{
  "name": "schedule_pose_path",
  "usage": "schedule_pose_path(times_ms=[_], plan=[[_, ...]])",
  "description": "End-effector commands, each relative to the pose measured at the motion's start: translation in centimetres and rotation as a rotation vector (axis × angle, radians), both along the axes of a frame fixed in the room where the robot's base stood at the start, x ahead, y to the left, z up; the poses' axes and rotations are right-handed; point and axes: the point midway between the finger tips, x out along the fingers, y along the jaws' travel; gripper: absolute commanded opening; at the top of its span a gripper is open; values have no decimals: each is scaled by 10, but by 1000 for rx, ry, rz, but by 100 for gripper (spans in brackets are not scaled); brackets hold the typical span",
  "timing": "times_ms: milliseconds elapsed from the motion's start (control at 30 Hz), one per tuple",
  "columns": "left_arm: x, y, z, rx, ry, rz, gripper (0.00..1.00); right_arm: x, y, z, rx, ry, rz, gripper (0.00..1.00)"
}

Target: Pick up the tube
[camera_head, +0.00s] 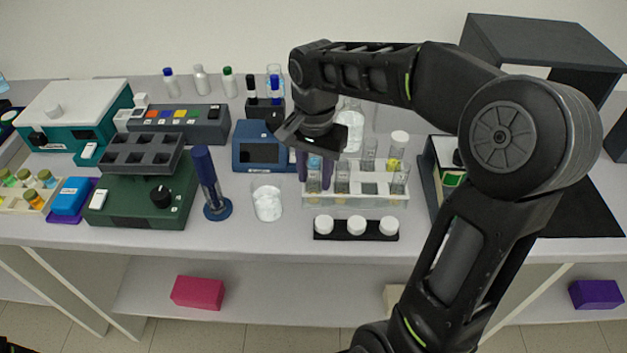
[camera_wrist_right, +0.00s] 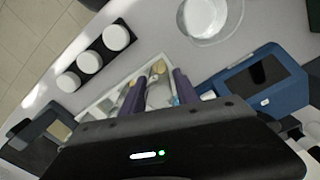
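A clear rack (camera_head: 370,200) on the bench holds several glass tubes, including one (camera_head: 341,179) near its left end. My right gripper (camera_head: 314,178) points down over the rack's left end. Its two purple fingers are apart, one on each side of the leftmost tube (camera_head: 313,186), which still stands in the rack. In the right wrist view the fingers (camera_wrist_right: 158,92) show a gap with glass tubes (camera_wrist_right: 158,94) between and beyond them. Whether a finger touches the tube cannot be told. My left gripper is out of view.
A black strip with three white-capped jars (camera_head: 356,237) lies in front of the rack. A glass beaker (camera_head: 267,203) and a blue device (camera_head: 258,157) are to the left. A dark blue stand (camera_head: 209,185) is farther left. Bottles line the back.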

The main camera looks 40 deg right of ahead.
Motion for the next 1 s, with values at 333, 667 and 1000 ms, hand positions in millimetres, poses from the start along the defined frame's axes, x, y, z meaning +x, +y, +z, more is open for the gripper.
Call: schedule_pose_path(times_ms=[333, 667, 1000], plan=[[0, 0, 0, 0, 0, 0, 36, 0, 0, -2, 1, -1, 0, 36], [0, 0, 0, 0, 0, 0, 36, 0, 0, -2, 1, -1, 0, 31], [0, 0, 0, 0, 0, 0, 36, 0, 0, -2, 1, -1, 0, 3]])
